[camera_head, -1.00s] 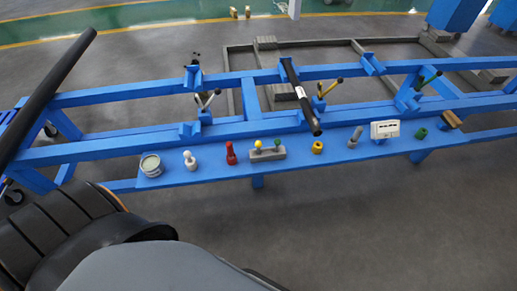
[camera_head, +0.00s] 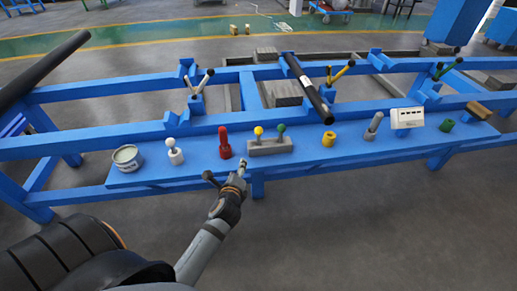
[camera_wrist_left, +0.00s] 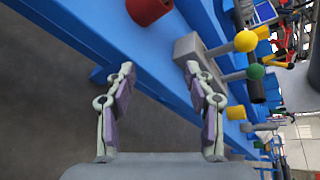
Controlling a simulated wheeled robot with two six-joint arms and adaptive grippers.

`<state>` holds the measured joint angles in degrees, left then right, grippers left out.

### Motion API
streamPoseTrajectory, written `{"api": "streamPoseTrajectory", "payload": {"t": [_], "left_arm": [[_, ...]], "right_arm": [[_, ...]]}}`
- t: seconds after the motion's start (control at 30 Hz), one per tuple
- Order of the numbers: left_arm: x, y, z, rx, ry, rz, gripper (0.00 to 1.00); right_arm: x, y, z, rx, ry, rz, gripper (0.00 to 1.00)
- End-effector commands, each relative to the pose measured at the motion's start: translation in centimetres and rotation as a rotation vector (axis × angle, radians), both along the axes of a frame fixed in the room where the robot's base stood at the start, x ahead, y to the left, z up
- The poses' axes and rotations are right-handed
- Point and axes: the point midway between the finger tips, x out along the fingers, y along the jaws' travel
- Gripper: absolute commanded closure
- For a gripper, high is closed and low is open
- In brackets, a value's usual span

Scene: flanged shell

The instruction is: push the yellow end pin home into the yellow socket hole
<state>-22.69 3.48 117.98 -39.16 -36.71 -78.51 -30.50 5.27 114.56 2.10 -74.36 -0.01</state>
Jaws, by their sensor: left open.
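A yellow ball-headed pin (camera_head: 258,131) stands upright in a grey block (camera_head: 284,146) on the blue shelf, beside a green one (camera_head: 281,128). In the left wrist view its yellow ball (camera_wrist_left: 245,41) is right of the fingers. A yellow cylinder (camera_head: 329,140) stands farther right on the shelf; whether it is the yellow socket I cannot tell, and no hole is clear. My right gripper is not in view.
A grey cylinder (camera_head: 373,126), white box (camera_head: 407,118) and green cylinder (camera_head: 447,125) stand right. A black tube (camera_head: 306,85) crosses the rails behind.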

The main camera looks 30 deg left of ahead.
Motion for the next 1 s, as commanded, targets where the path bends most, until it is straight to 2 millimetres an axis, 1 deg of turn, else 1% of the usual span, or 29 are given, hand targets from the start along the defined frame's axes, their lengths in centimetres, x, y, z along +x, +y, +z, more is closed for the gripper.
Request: {"api": "streamPoseTrajectory", "payload": {"t": [0.03, 0.2, 0.3, 0.4, 0.57, 0.8, 0.9, 1.0], "left_arm": [[0.9, -0.2, 1.2, 0.128, -0.013, -0.056, 0.46], [3.1, -1.5, 5.2, 0.618, -0.027, -0.228, 0.46], [4.1, -2.7, 6.7, 0.863, -0.023, -0.302, 0.46], [4.5, -3.4, 7.4, 0.995, -0.019, -0.336, 0.46], [5.0, -3.4, 7.6, 1.026, -0.019, -0.344, 0.46], [8.8, -2.4, 7.6, 1.022, -0.019, -0.342, 0.46], [9.6, -2.2, 7.6, 1.021, -0.018, -0.343, 0.46], [9.7, -2.2, 7.5, 1.02, -0.017, -0.343, 0.46]], "right_arm": [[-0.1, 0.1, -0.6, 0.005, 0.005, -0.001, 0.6], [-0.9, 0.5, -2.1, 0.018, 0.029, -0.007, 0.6], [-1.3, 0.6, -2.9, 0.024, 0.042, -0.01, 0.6], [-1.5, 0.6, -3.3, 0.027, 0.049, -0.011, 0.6], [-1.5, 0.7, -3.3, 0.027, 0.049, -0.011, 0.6], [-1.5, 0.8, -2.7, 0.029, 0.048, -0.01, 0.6], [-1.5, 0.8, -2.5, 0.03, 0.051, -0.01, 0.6], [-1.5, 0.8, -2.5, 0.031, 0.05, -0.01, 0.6]]}}
